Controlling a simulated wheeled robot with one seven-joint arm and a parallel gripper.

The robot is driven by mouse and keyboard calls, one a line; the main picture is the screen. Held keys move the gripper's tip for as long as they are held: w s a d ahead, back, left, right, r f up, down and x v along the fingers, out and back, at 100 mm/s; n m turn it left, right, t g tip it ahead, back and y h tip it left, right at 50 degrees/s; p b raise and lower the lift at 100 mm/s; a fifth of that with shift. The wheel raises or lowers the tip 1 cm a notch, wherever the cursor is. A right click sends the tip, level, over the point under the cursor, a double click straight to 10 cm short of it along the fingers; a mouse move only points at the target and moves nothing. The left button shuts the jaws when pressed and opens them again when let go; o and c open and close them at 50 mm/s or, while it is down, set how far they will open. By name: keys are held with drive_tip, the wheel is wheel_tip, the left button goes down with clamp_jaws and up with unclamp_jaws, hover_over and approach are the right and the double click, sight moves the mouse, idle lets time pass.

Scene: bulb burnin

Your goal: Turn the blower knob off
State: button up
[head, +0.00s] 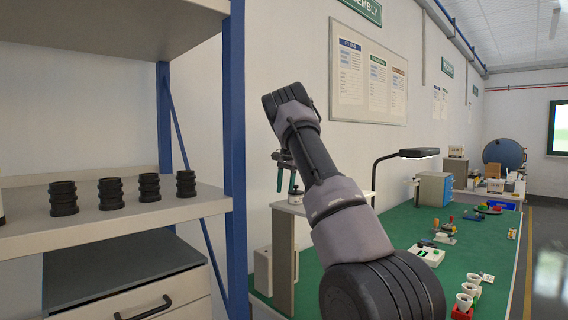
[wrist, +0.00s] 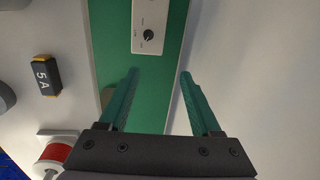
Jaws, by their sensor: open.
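A black round knob (wrist: 148,36) with a light pointer mark sits on a white panel (wrist: 147,15) at the top of the wrist view. Small lettering by the knob is too small to read. My gripper (wrist: 159,74) is open and empty, its two teal fingers apart below the panel in that picture. The knob lies beyond the fingertips and is not touched. In the head view my gripper (head: 286,181) hangs over a small raised shelf on the green bench; the knob cannot be made out there.
The wrist view shows a black block marked "5 A" (wrist: 43,75) and a red-and-white round part (wrist: 58,152) at left. In the head view, a shelf rack (head: 110,224) holds several black ribbed parts. The green bench (head: 398,222) carries a lamp (head: 418,153), a blue box (head: 432,188) and white cups (head: 464,301).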

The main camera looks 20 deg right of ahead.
drive_tip(key=s+a+r+n+t+y, duration=0.1)
drive_tip(key=s+a+r, duration=0.4)
drive_tip(key=s+r, duration=0.5)
drive_tip(key=shift+s+r+n+t, duration=0.2)
drive_tip(key=shift+r+n+t, duration=0.25)
drive_tip(key=shift+r, duration=0.25)
